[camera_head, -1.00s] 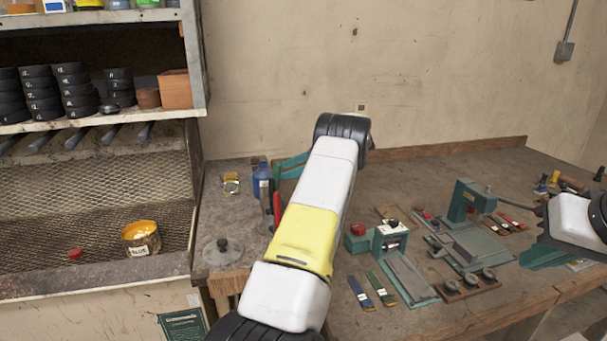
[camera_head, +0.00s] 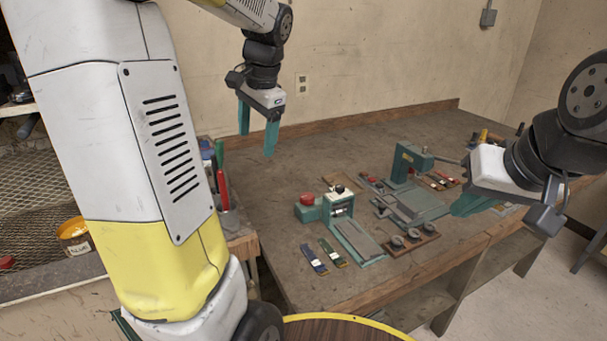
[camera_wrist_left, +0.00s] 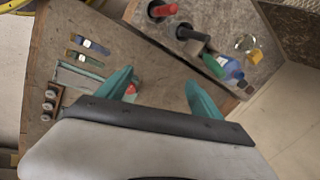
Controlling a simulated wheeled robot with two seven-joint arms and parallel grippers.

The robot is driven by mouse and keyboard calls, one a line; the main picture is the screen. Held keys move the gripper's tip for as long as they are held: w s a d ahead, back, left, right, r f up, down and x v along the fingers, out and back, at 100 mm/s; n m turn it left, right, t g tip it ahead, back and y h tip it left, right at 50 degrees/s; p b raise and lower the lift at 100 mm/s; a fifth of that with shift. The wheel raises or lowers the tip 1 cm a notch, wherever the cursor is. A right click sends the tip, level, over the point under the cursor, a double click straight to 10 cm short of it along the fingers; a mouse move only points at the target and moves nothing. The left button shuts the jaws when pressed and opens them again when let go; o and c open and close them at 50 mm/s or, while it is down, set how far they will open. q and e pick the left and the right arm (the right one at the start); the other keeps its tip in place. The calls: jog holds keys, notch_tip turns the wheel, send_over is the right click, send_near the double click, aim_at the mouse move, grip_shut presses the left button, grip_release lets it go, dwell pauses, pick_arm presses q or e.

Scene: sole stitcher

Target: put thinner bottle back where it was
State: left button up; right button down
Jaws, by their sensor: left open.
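A blue bottle with a white label (camera_wrist_left: 232,70) stands on the side bench in the left wrist view; it seems to be the thinner bottle. In the head view its blue side (camera_head: 206,152) shows only partly behind my left arm. My left gripper (camera_head: 257,137) is open and empty, held above the back left of the workbench, right of the bottle. Its two teal fingers (camera_wrist_left: 160,88) are spread in the wrist view, with the bottle beyond the right finger. My right gripper (camera_head: 478,204) hangs over the right side of the bench; its finger gap is unclear.
The workbench (camera_head: 300,165) carries a small press with a red knob (camera_head: 307,199), a green stitcher (camera_head: 408,160) and several small tools. Red and black handled tools (camera_wrist_left: 163,10) stand near the bottle. A yellow-rimmed round top (camera_head: 345,330) is in front. The bench's back left is clear.

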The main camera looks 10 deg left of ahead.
pick_arm(q)
jog(key=s+d+n+t+h, duration=0.4)
jog(key=s+d, duration=0.8)
jog(key=s, duration=0.4)
jog(key=shift+s+d+f+n+t+h, duration=0.2)
jog(key=shift+d+f+n+t+h, duration=0.15)
jog(key=shift+n, duration=0.35)
